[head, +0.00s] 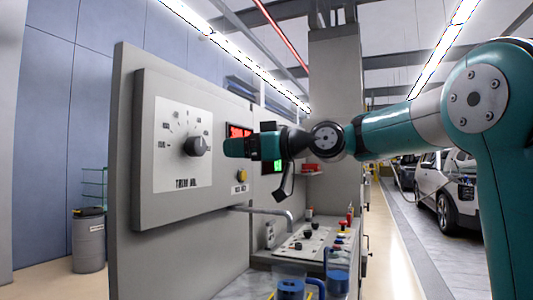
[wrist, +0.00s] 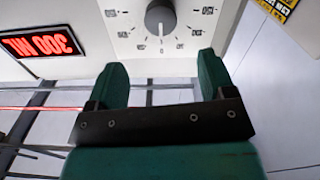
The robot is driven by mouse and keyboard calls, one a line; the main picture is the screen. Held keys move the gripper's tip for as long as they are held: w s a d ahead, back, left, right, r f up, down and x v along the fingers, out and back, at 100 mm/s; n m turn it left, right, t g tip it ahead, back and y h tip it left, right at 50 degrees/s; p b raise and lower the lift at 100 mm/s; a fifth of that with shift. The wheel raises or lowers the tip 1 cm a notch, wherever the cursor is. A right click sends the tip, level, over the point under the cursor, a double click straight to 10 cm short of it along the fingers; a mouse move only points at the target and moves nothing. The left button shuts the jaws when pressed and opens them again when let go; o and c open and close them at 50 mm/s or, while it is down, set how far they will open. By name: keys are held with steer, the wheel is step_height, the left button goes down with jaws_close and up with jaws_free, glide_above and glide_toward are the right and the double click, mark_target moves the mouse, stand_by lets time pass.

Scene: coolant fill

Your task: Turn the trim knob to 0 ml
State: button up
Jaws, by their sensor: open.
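The dark round trim knob (head: 196,146) sits on a pale dial plate (head: 169,172) marked "TRIM ML" on the grey panel. In the wrist view the knob (wrist: 160,17) is at the top centre, partly cut off, with printed marks around it. A thin pale mark shows on its lower side in that picture; the labels are too small to read surely. My gripper (wrist: 160,62) is open and empty, its two green fingers apart, with the knob beyond them. In the head view my gripper (head: 232,147) is just right of the knob, and a gap shows between them.
A red-lit display reads 300 ML upside down in the wrist view (wrist: 42,43). A pipe (head: 270,212) and a control desk (head: 300,246) lie below. The aisle (head: 392,255) is clear.

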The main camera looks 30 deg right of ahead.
steer(key=v, duration=0.5)
steer(key=shift+s+d+b, duration=0.2)
steer(key=shift+s+b, duration=0.1)
steer(key=shift+s, duration=0.05)
steer(key=s+a+f+m+g+h, duration=0.1)
steer(key=s+a+f+g, duration=0.2)
steer(key=a+f, duration=0.4)
steer(key=s+a+f+g+h, duration=0.1)
steer(key=s+a+f+g, duration=0.25)
steer(key=a+f, duration=0.4)
steer(key=s+f+g+h, duration=0.5)
steer(key=s+f+g, duration=0.3)
steer(key=s+f, duration=1)
step_height(320, 180, up, 13)
steer(key=m+p, duration=0.1)
steer(key=p, duration=1.1)
steer(key=shift+a+y+p, duration=0.2)
steer(key=shift+y+p, duration=0.1)
steer(key=shift+p, duration=0.1)
steer(key=shift+s+f, duration=0.15)
